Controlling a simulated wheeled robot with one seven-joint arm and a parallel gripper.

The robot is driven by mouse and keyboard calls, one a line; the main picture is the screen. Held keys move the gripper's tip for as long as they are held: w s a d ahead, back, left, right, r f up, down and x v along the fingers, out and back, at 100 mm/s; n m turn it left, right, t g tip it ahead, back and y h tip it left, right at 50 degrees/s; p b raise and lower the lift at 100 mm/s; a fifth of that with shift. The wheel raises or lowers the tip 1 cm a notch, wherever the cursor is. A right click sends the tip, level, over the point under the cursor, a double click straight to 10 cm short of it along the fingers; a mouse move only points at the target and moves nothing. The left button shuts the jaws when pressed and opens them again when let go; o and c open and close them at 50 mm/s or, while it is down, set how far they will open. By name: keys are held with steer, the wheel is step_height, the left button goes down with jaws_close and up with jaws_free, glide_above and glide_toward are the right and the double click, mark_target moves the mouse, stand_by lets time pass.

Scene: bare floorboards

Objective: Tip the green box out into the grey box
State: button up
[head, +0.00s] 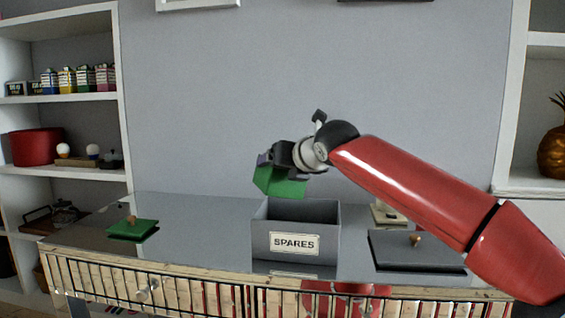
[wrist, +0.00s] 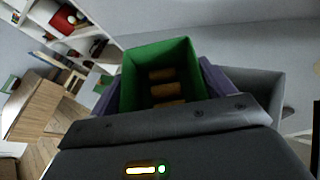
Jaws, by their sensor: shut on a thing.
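The green box (head: 280,182) is held in my gripper (head: 268,160), above the grey box and tilted in the head view. In the wrist view the green box (wrist: 130,86) shows its open top, with brown, cork-like pieces (wrist: 166,89) lying inside. My gripper's purple fingers (wrist: 168,84) lie along both sides of it. The grey box (head: 325,243), labelled SPARES, stands open on the table below; its inside floor is hidden. Part of a grey box wall (wrist: 262,88) shows behind the green box in the wrist view.
A green lid with a knob (head: 140,231) lies on the glossy table (head: 200,220) at left. A dark grey lid with a knob (head: 400,257) lies at right, with a small beige thing (head: 384,215) behind it. Shelves (head: 75,100) stand at left.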

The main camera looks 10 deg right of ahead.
steer(key=m+y, duration=0.1)
steer(key=f+m, duration=0.1)
steer(key=shift+d+f+m+y, duration=0.3)
steer(key=shift+d+m+y, duration=0.05)
steer(key=shift+m+y, duration=0.05)
steer(key=shift+w+d+f+m+y+b, duration=0.1)
steer(key=shift+f+m+y+b, duration=0.35)
steer(key=shift+m+y+b, duration=0.3)
steer(key=m+b, duration=0.1)
steer(key=d+m+y, duration=0.1)
steer(key=m, duration=0.1)
steer(key=shift+w+d+f+t+b, duration=0.1)
steer(key=shift+w+f+t+b, duration=0.05)
steer(key=shift+f+t+b, duration=0.2)
steer(key=shift+w+d+f+m+t+y+b, duration=0.15)
steer(key=shift+d+m+t+y+b, duration=0.35)
steer(key=shift+m+b, duration=1)
steer(key=shift+w+d+f+m+t+y+b, duration=0.1)
steer(key=shift+d+f+m+t+y+b, duration=0.15)
steer(key=shift+d+m+t+b, duration=0.8)
steer(key=shift+w+d+f+m+t+y+b, duration=0.1)
steer(key=shift+d+f+m+y+b, duration=0.15)
steer(key=shift+m+b, duration=1.65)
steer(key=shift+m+p, duration=0.5)
steer(key=shift+p, duration=0.05)
steer(key=shift+d+r, duration=0.1)
steer(key=shift+d, duration=0.1)
